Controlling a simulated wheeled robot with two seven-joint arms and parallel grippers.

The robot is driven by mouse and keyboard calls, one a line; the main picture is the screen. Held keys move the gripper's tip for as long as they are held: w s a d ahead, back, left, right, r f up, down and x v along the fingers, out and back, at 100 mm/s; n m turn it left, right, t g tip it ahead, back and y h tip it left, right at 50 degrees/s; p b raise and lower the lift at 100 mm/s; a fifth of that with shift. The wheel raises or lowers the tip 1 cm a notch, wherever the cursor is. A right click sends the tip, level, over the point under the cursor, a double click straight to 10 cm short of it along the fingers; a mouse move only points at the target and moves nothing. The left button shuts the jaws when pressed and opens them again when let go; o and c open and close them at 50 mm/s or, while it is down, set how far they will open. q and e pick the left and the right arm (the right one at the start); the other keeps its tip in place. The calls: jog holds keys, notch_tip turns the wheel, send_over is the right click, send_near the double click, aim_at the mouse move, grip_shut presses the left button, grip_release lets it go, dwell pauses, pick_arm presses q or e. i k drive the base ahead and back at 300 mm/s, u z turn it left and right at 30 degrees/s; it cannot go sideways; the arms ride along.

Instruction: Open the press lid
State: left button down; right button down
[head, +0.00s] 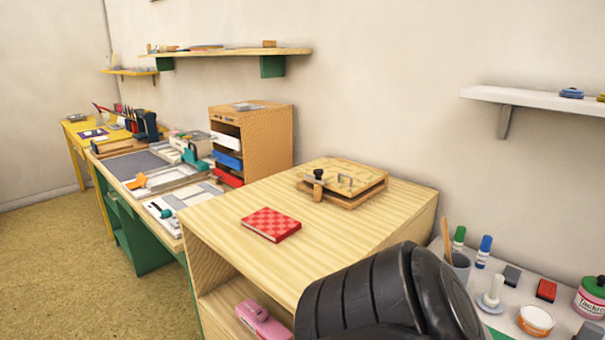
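The press (362,186) is a small wooden one, standing on top of the light wooden cabinet near the wall. Its lid (328,169) is a flat wooden board lying over the base, with a narrow dark gap between them along the right side. A metal handle and a black knob (318,174) show on the lid side. Neither of my grippers is in view. A black ribbed part of my own arm fills the bottom middle, in front of the cabinet.
A red checkered book (271,224) lies on the cabinet top (225,207), left of the press. A pink stapler (262,322) sits in the cabinet below. A lower table at right holds markers (484,251), stamps and jars. Cabinet-top space around the book is clear.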

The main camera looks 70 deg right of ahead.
aim_at(346, 179)
jog(key=i, duration=1.9)
jog(key=z, duration=2.1)
